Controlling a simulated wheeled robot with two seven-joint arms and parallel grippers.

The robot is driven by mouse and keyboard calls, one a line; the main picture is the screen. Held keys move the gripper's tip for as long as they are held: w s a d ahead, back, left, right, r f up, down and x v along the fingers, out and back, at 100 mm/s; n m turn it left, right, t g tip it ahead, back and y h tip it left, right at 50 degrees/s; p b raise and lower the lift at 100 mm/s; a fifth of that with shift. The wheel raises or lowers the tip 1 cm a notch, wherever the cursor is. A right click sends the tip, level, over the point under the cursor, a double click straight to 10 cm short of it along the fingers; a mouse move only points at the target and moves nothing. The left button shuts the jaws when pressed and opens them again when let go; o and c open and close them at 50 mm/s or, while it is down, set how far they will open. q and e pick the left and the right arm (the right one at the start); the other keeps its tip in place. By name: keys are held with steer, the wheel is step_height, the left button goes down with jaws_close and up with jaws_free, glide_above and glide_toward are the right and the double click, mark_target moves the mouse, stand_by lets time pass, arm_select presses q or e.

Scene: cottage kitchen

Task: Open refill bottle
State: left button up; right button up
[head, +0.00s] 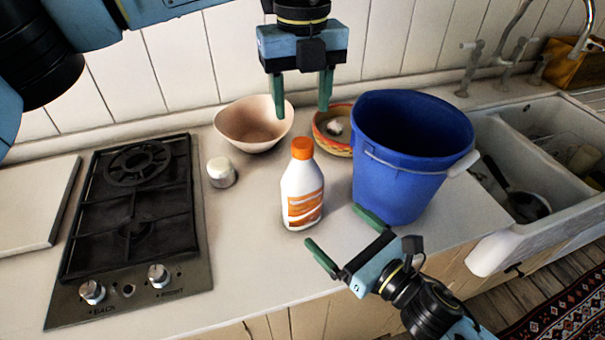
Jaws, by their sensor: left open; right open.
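The refill bottle (302,190) is white with an orange label and stands upright on the worktop. Its orange cap (302,148) is on top. My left gripper (302,108) is open, pointing down above the cap, with green fingers to either side and nothing between them. My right gripper (334,238) is open and empty, low in front of and to the right of the bottle, its fingers apart. Neither gripper appears to touch the bottle.
A blue bucket (400,165) stands close right of the bottle. A gas hob (135,200) is left, a sink (490,262) right.

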mark_target(311, 202)
arm_select(q)
steer(key=shift+w, duration=0.5)
arm_select(e)
steer(key=shift+w+a, duration=0.35)
steer(key=shift+w, duration=0.55)
arm_select(q)
steer(key=shift+s+r, duration=0.1)
steer(key=shift+s, duration=0.45)
arm_select(e)
steer(key=shift+w+a+r, duration=0.1)
steer(key=shift+w+a, duration=0.55)
steer(key=shift+a, duration=0.25)
arm_select(q)
steer(key=shift+w, duration=0.1)
arm_select(e)
steer(key=x, duration=0.8)
steer(key=shift+w+a, duration=0.15)
steer(key=shift+w, duration=0.1)
steer(key=shift+w+a, duration=0.35)
steer(key=shift+w, duration=0.15)
